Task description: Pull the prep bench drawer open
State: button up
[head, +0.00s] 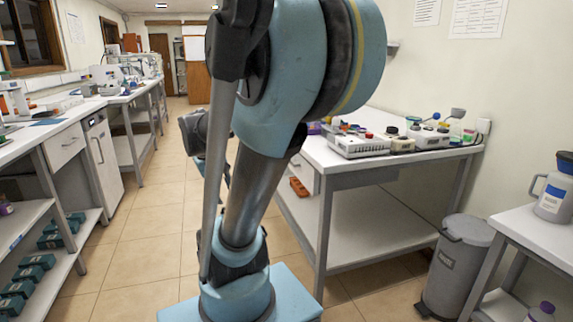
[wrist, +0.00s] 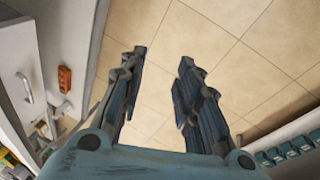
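A white drawer front (wrist: 18,55) with a pale bar handle (wrist: 26,88) is at the left edge of the wrist view. It belongs to the right-hand bench (head: 345,157), where the drawer (head: 303,174) shows under the top, partly hidden by my arm. I cannot tell for sure whether it is fully closed. My gripper (wrist: 162,57) is open and empty, with its fingers over the tiled floor, to the right of the handle and apart from it. In the head view my arm hides most of the gripper.
An orange block (wrist: 65,79) lies on that bench's lower shelf. A left-hand bench (head: 30,135) has another closed drawer (head: 66,146) and teal boxes (head: 37,262) below. A grey bin (head: 459,265) stands at right. The tiled aisle (head: 140,225) is clear.

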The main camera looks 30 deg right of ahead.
jog(key=w+d+m+g+h, duration=0.1)
jog(key=w+d+h, duration=0.2)
jog(key=w+d, duration=0.6)
jog(key=w+d+g+h, duration=0.1)
jog(key=w+d+h, duration=0.35)
jog(key=w, duration=0.75)
jog(key=w+d+m+g+h, duration=0.1)
jog(key=w+d+g+h, duration=0.1)
jog(key=w+d, duration=0.75)
jog(key=w+d+f+g+h, duration=0.1)
jog(key=w+d+f+h, duration=0.2)
jog(key=w+d+f, duration=0.3)
jog(key=f+x, duration=0.1)
jog(key=x, duration=1.5)
jog(key=shift+s+f+m, duration=0.25)
jog(key=shift+f+m, duration=0.05)
jog(key=shift+f, duration=0.05)
jog(key=shift+a+y, duration=0.1)
jog(key=shift+y, duration=0.15)
jog(key=shift+c, duration=0.6)
grip_shut()
